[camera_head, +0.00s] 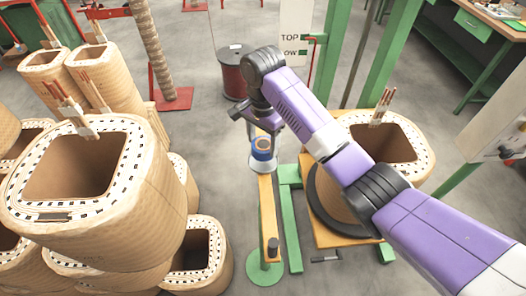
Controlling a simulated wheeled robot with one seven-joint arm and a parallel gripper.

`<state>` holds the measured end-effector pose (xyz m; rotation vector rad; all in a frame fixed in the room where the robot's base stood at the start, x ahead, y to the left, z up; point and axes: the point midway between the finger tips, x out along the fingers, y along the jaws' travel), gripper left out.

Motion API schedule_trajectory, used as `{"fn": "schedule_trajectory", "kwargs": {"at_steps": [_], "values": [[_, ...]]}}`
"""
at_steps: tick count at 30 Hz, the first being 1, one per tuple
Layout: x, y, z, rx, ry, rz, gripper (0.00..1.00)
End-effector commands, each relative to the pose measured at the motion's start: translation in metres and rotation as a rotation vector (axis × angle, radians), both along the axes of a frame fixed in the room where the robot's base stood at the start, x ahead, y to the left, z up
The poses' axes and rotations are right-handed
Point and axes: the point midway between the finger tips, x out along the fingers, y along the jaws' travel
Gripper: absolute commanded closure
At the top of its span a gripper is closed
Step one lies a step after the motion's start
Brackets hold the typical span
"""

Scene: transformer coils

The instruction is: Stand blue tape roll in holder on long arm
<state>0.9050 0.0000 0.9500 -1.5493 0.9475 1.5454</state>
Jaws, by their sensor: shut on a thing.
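The blue tape roll (263,155) is small, with an orange-brown core. It is at the lower end of my gripper (262,138), which is shut on it; the fingertips are small and partly hidden. Just below and around the roll is a pale grey, cup-like holder (255,168) at the far end of the long yellow arm (267,212). I cannot tell whether the roll touches the holder or hovers just above it. The yellow arm runs toward the camera and carries a dark knob (272,246) near its close end.
Large tan coils (125,215) are stacked at left. Another coil (345,205) stands on a yellow platform right of the long arm, under my purple arm. Green posts (348,45) rise behind. A dark red drum (232,75) is on the floor beyond.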

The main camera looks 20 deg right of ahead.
Motion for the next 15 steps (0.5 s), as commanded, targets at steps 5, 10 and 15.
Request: {"fn": "schedule_trajectory", "kwargs": {"at_steps": [5,10,15], "values": [[-0.001,-0.001,-0.026,0.0,0.003,-0.001,0.81],[-0.001,0.0,-0.04,-0.001,0.002,0.0,0.81],[0.0,0.0,-0.04,0.0,0.001,0.0,0.81]]}}
